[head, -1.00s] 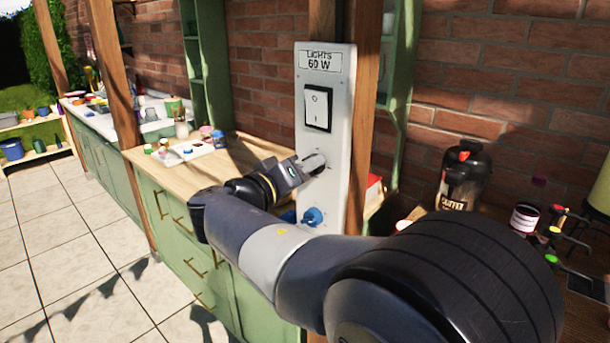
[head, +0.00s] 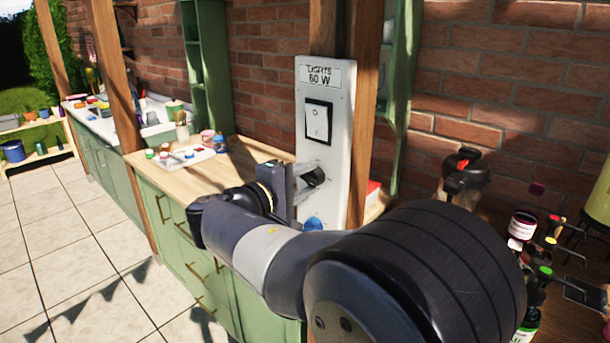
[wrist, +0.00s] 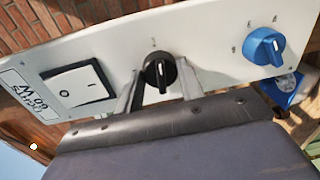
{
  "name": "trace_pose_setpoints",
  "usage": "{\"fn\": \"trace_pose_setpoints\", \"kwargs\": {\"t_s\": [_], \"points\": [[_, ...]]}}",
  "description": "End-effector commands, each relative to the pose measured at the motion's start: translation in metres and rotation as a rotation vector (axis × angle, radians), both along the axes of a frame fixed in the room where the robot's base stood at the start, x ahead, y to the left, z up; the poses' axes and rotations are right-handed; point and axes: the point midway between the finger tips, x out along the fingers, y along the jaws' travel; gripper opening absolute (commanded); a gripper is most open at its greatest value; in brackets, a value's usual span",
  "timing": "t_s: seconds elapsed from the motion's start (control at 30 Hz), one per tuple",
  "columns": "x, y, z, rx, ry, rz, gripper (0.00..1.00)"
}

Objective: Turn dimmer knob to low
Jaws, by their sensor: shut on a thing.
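A white panel labelled "LIGHTS 60 W" (head: 342,140) is fixed to the wooden post. It carries a white rocker switch (head: 317,121), a black knob (head: 315,177) below it, and a blue knob (head: 313,224) lower down. My gripper (head: 306,182) is at the black knob. In the wrist view my gripper (wrist: 160,90) has one finger on each side of the black knob (wrist: 160,70) and is shut on it. The black knob has a white pointer line; its markings are mostly too small to read. The blue knob (wrist: 264,46) stands apart from the fingers.
A wooden counter (head: 240,165) with a paint tray (head: 186,158) and small jars lies behind and left of the panel. A dark-lidded jar (head: 465,172) and several bottles stand at the right. The tiled floor (head: 80,250) at left is clear.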

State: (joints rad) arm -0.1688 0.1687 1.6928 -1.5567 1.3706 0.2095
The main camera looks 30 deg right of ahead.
Motion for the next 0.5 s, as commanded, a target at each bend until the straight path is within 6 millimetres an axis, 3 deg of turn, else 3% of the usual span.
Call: {"fn": "trace_pose_setpoints", "kwargs": {"t_s": [0.5], "points": [[0.0006,0.0004,-0.0004,-0.052,0.147,0.001,0.14]]}}
